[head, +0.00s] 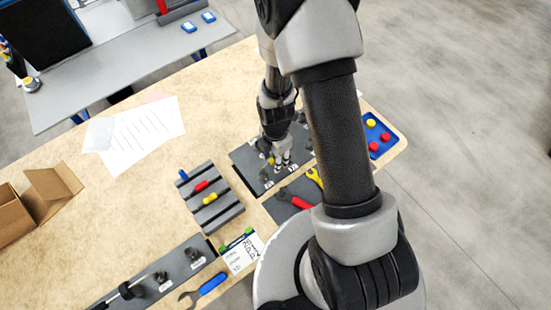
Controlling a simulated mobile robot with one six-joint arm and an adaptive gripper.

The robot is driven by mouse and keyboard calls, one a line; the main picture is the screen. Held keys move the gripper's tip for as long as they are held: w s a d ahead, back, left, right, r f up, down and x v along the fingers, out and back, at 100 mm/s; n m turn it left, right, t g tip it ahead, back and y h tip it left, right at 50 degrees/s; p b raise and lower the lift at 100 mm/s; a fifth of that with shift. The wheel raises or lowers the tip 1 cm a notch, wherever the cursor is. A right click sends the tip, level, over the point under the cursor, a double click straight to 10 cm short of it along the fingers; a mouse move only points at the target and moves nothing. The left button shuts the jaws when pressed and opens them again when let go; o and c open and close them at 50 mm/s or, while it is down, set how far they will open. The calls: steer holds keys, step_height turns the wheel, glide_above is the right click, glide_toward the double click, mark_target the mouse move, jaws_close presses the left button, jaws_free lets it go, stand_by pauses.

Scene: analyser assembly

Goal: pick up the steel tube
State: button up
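My gripper (283,163) points down over a dark grey plate (247,157) on the wooden table. Small fittings show on the plate around the fingertips. The fingers are too small to tell whether they are open or shut, or whether anything is between them. I cannot make out the steel tube for certain. A thin, pale rod-like piece (128,291) lies on a long dark grey holder (178,268) at the bottom left, too small to identify. My arm hides part of the table to the right of the plate.
A grey rack (217,210) holds blue, red and yellow-handled tools. Red-handled pliers (282,195), a yellow tool (315,177), a blue-handled wrench (205,290) and a label card (243,254) lie nearby. A blue tray (378,147) with red and yellow pieces sits right. Papers (145,130) and a cardboard box (50,190) lie left.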

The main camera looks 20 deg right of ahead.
jaws_close()
stand_by(0.5)
